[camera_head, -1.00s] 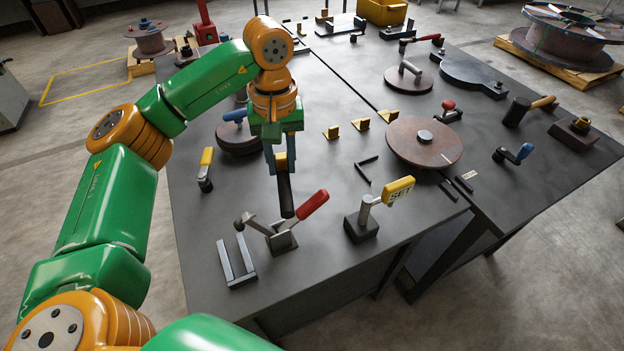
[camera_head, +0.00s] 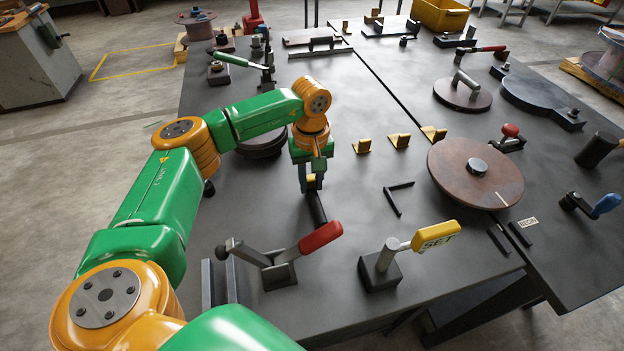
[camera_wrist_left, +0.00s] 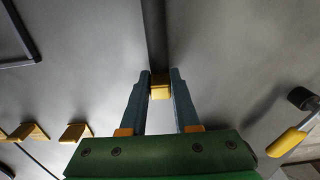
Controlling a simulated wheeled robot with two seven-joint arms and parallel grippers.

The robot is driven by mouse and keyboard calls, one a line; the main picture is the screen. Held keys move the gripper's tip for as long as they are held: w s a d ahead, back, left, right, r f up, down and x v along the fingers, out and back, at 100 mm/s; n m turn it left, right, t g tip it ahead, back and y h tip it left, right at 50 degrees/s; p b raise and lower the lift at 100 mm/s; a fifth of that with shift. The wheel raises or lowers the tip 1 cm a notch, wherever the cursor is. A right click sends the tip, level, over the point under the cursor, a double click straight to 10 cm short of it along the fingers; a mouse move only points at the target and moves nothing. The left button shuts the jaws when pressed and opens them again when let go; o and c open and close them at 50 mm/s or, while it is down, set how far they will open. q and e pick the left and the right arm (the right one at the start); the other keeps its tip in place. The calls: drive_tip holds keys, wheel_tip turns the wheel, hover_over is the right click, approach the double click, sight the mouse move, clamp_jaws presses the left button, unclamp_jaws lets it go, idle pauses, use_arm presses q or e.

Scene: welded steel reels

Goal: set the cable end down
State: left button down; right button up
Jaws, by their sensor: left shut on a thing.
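My left gripper (camera_head: 311,186) is shut on the yellow block of the cable end. The cable end is a dark rod (camera_head: 317,208) with that yellow block (camera_wrist_left: 160,88) between the fingers. In the left wrist view the dark rod (camera_wrist_left: 154,38) runs away from the fingertips over the grey tabletop. The rod's near tip is close behind the red-handled clamp (camera_head: 290,255) in the head view. I cannot tell whether the rod touches the table. My right gripper is not in view.
A yellow SET lever (camera_head: 436,236) stands to the right of the clamp. Small yellow brackets (camera_head: 399,141), a black L-shaped piece (camera_head: 393,205) and a brown disc (camera_head: 450,168) lie farther right. Bare table (camera_head: 350,205) shows just right of the rod.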

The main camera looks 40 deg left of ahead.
use_arm(q)
drive_tip(key=shift+s+f, duration=0.1)
drive_tip(key=c, duration=0.6)
unclamp_jaws()
drive_tip(key=shift+c, duration=0.2)
wheel_tip(320, 180, up, 12)
drive_tip(key=b, duration=0.1)
drive_tip(key=shift+r, duration=0.2)
